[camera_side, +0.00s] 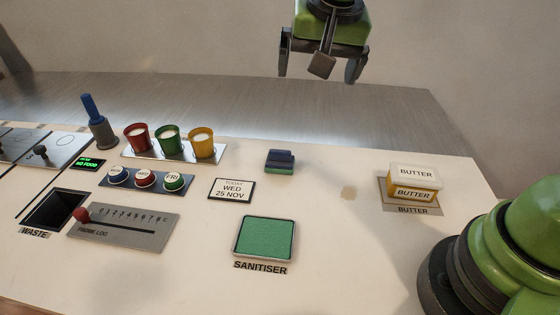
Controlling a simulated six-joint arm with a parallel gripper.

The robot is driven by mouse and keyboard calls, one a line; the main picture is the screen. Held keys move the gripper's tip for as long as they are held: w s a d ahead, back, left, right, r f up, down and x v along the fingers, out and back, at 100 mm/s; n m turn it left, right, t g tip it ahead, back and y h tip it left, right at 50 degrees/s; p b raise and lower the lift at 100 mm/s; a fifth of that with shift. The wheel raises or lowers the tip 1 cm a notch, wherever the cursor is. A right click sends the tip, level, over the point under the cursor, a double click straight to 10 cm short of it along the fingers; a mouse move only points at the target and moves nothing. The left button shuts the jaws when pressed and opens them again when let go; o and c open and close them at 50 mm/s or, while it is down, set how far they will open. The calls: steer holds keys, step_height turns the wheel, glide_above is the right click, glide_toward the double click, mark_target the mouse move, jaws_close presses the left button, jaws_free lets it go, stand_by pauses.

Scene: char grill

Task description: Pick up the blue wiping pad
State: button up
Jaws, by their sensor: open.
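The blue wiping pad (279,156) lies on the white counter, dark blue on top with a green band along its lower front. My gripper (320,73) is high above the counter at the top of the view, up and to the right of the pad in the picture. Its two dark fingers are wide apart, with nothing seen held between them. A small brown block-like part shows between the fingers; I cannot tell what it is. The gripper is well apart from the pad.
A green sanitiser tray (265,238) sits in front of the pad, and a date card (233,189) at its left. Red, green and yellow cups (201,143) stand further left. A butter block (414,180) is at right. A waste opening (57,209) is at far left.

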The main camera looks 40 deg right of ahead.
steer(key=m+h, duration=0.1)
steer(key=h, duration=0.1)
glide_toward(280, 151)
steer(key=w, duration=0.1)
steer(key=shift+g, duration=0.3)
steer(key=x, duration=0.5)
steer(key=shift+a+f, duration=0.15)
steer(key=shift+f, duration=0.2)
steer(key=shift+d+x, duration=0.2)
steer(key=shift+x, duration=2.9)
steer(key=shift+s+r, duration=0.1)
steer(key=shift+s, duration=0.05)
steer(key=c, duration=1.1)
step_height(280, 151, up, 10)
